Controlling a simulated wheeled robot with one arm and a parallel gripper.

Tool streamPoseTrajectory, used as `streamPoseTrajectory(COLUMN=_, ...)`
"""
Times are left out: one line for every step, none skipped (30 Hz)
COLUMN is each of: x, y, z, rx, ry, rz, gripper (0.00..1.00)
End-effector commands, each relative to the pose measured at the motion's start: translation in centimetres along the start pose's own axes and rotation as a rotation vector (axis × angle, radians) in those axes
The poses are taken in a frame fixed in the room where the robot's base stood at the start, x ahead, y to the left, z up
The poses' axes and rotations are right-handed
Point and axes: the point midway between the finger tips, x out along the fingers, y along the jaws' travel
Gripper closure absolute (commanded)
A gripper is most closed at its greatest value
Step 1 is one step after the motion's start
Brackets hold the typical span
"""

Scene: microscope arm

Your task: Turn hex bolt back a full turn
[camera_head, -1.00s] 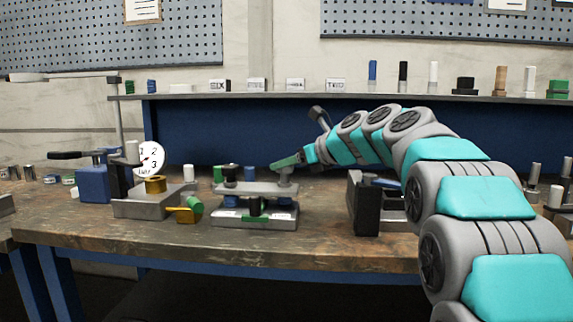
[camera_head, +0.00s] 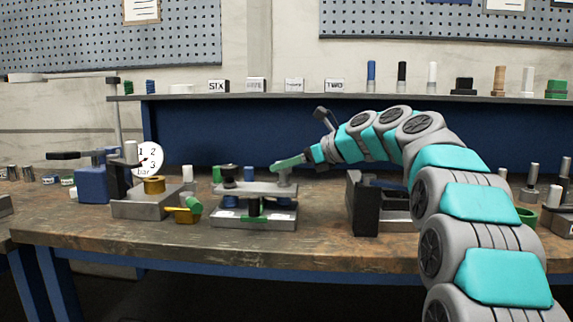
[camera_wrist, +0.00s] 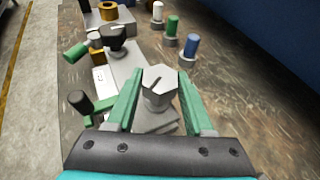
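The grey hex bolt (camera_wrist: 158,90) stands upright at the right end of a grey clamp fixture, with a dark line marked on its head. It also shows in the head view (camera_head: 284,179), partly covered by a finger. My gripper (camera_wrist: 160,76) has its two green fingers apart, one on each side of the bolt head. A narrow gap seems to show on each side, so I see no clear grip. In the head view my gripper (camera_head: 285,165) reaches the bolt from the right. The fixture's grey bar (camera_head: 255,188) spans above its base plate (camera_head: 226,218).
A black knob (camera_wrist: 113,36) stands on the bar's far end. White, green and blue pegs (camera_wrist: 191,45) stand along one side. A block with a brass ring (camera_head: 155,186) and a gauge (camera_head: 150,159) are at left. A black-and-grey vise-like block (camera_head: 364,205) stands at right.

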Motion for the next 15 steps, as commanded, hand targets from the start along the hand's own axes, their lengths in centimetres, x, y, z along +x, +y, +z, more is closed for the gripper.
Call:
streamPoseTrajectory(x=0.03, y=-0.01, z=-0.04, rx=0.000, ry=0.000, rz=0.000, gripper=0.41)
streamPoseTrajectory(x=0.02, y=-0.01, z=-0.02, rx=0.000, ry=0.000, rz=0.000, gripper=0.38)
streamPoseTrajectory(x=0.01, y=-0.01, z=0.00, rx=0.000, ry=0.000, rz=0.000, gripper=0.33)
streamPoseTrajectory(x=0.01, y=-0.01, z=0.01, rx=0.000, ry=-0.001, rz=0.000, gripper=0.30)
streamPoseTrajectory(x=0.00, y=0.00, z=0.02, rx=0.000, ry=-0.001, rz=0.000, gripper=0.27)
streamPoseTrajectory(x=0.00, y=0.00, z=0.02, rx=0.000, ry=-0.001, rz=0.000, gripper=0.22)
streamPoseTrajectory(x=0.00, y=-0.01, z=0.03, rx=0.000, ry=-0.001, rz=-0.001, gripper=0.20)
streamPoseTrajectory(x=-0.01, y=0.00, z=0.05, rx=0.000, ry=-0.001, rz=-0.001, gripper=0.20)
streamPoseTrajectory(x=-0.01, y=0.00, z=0.05, rx=0.000, ry=-0.001, rz=-0.001, gripper=0.20)
streamPoseTrajectory(x=-0.01, y=0.00, z=0.05, rx=0.000, ry=-0.001, rz=-0.001, gripper=0.20)
streamPoseTrajectory(x=-0.01, y=-0.01, z=0.06, rx=0.000, ry=-0.001, rz=-0.001, gripper=0.20)
streamPoseTrajectory(x=-0.01, y=0.00, z=0.06, rx=0.000, ry=-0.002, rz=-0.001, gripper=0.20)
streamPoseTrajectory(x=-0.02, y=0.00, z=0.07, rx=0.000, ry=-0.002, rz=-0.001, gripper=0.20)
streamPoseTrajectory(x=-0.04, y=0.00, z=0.08, rx=-0.001, ry=-0.002, rz=-0.001, gripper=0.20)
streamPoseTrajectory(x=-0.11, y=0.00, z=0.08, rx=-0.001, ry=-0.002, rz=-0.001, gripper=0.20)
